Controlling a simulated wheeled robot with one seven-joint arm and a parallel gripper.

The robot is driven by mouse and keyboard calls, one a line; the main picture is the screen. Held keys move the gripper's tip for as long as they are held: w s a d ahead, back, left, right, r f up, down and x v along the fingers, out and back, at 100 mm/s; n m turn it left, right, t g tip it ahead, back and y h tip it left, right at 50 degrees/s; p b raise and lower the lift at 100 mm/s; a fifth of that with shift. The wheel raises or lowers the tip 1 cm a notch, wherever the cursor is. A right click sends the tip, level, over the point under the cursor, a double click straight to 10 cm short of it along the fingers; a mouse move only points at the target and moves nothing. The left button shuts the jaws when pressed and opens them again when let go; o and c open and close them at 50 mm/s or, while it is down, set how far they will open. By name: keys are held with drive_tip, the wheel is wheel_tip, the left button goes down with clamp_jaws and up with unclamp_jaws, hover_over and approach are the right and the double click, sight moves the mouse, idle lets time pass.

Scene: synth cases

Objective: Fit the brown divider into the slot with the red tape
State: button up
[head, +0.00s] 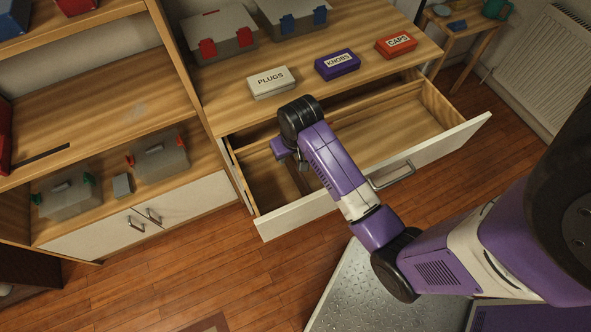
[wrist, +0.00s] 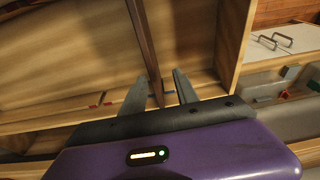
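The brown divider (wrist: 146,40) is a thin dark board standing in the open drawer (head: 410,120). In the wrist view it runs from the top edge down between my fingers. Its lower end there is beside the blue tape (wrist: 168,92) on the drawer wall. The red tape (wrist: 94,106) is on the same wall, further left and apart from the divider. My gripper (wrist: 160,76) is open, with a finger on either side of the divider and a visible gap at the right finger. In the head view my arm hides most of the divider.
A white PLUGS box (head: 271,82), a purple KNOBS box (head: 337,64) and a red CAPS box (head: 396,45) stand on the top above the drawer. Shelves with clear bins (head: 160,158) are at the left. The drawer's right part is empty.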

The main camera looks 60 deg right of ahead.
sight(295, 169)
drive_tip(key=shift+g+y, duration=0.3)
drive_tip(key=shift+g, duration=0.2)
drive_tip(key=f, duration=0.2)
drive_tip(key=s+f, duration=0.1)
drive_tip(key=f, duration=0.4)
drive_tip(key=shift+s+d+f, duration=0.25)
drive_tip(key=shift+s+f, duration=0.05)
drive_tip(key=shift+f, duration=0.1)
drive_tip(key=shift+c, duration=0.3)
clamp_jaws()
